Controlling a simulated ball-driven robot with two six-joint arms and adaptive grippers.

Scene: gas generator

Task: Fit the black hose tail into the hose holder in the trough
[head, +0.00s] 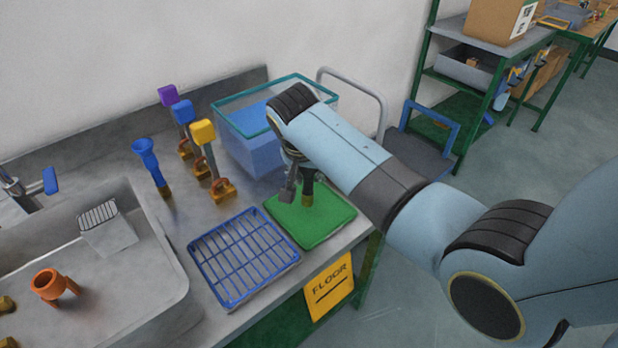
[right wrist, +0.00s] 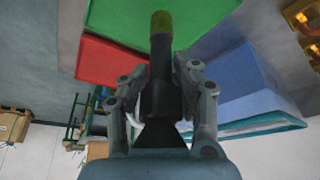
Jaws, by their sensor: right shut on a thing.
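My right gripper (head: 297,188) is shut on the black hose tail (head: 308,187), held upright over the green mat (head: 322,227). The right wrist view shows the black hose tail (right wrist: 160,60) between the fingers (right wrist: 160,88), its olive tip pointing away from the gripper. Whether the tip touches the mat I cannot tell. The grey trough (head: 165,260) is at the left of the head view. In it stands an orange tube-like piece on short legs (head: 48,284), which may be the hose holder. My left gripper is not in view.
A blue wire rack (head: 243,256) lies between mat and trough. A blue funnel-topped piece (head: 147,155) and purple, blue and yellow-topped valves (head: 203,133) stand behind it. A clear bin of blue liquid (head: 245,152) is beside my right arm. A wire-topped block (head: 107,232) sits in the trough.

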